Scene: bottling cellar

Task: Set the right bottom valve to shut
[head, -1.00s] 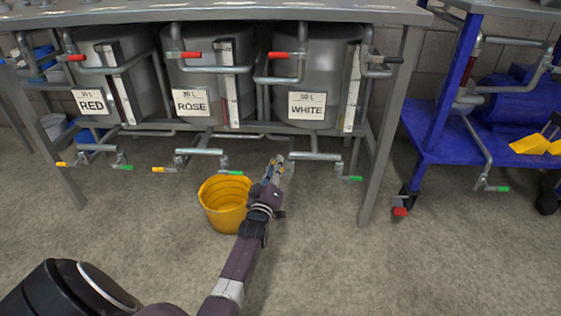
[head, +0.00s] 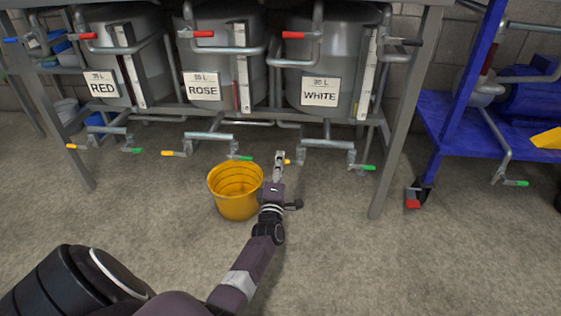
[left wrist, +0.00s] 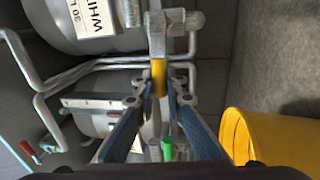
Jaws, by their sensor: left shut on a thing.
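The bottom pipework under the WHITE tank (head: 319,92) has a yellow-handled valve on its left and a green-handled valve (head: 362,167) on its right. My left gripper (head: 280,160) is at the left one and shut on its yellow handle (head: 288,162). In the left wrist view the yellow handle (left wrist: 159,77) lies between the two blue fingers (left wrist: 150,115), in line with the grey valve body (left wrist: 174,22). The exact handle angle is hard to tell in the head view. My right gripper is not in view.
A yellow bucket (head: 236,192) stands on the floor just left of my left gripper. The ROSE tank's green handle (head: 240,157) is close by. A table leg (head: 392,150) and a blue cart (head: 440,125) stand to the right. The front floor is clear.

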